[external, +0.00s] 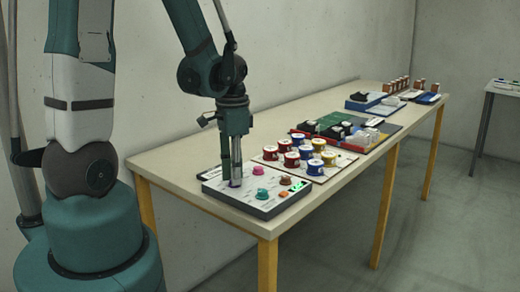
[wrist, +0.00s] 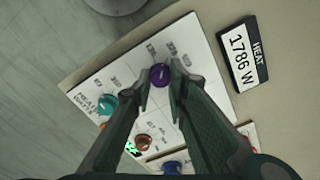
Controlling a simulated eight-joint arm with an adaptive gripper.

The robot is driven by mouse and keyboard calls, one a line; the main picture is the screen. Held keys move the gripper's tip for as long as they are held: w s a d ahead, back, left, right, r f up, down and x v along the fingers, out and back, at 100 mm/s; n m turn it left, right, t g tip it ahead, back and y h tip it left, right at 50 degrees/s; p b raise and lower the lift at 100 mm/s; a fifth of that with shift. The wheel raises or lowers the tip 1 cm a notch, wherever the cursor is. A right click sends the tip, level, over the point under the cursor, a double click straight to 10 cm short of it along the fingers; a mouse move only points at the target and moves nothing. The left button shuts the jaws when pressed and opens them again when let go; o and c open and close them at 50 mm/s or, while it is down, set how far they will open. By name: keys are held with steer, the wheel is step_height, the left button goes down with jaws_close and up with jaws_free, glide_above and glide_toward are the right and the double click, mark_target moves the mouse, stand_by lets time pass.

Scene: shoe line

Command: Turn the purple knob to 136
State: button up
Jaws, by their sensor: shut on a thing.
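The purple knob (wrist: 160,74) sits on the white control panel (wrist: 195,60) in the wrist view, with printed number marks around it. My gripper (wrist: 162,93) is over the panel with its fingertips shut on the purple knob, one finger on each side. In the external view my gripper (external: 235,182) points straight down onto the panel (external: 225,198) at the near end of the table, and its fingers mostly hide the purple knob. The exact angle of the knob and its pointer are too small to read.
A teal knob (wrist: 107,104) and a brown knob (wrist: 144,142) are on the same panel. A display reading "HEAT 1786 W" (wrist: 243,55) lies beside the panel. Several spools (external: 306,152) stand on a board beyond it.

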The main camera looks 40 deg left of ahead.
steer(key=shift+n+b, duration=0.7)
steer(key=shift+n, duration=1.8)
steer(key=o, duration=0.9)
steer(key=shift+r, duration=0.2)
step_height(320, 180, up, 12)
steer(key=shift+f, duration=0.2)
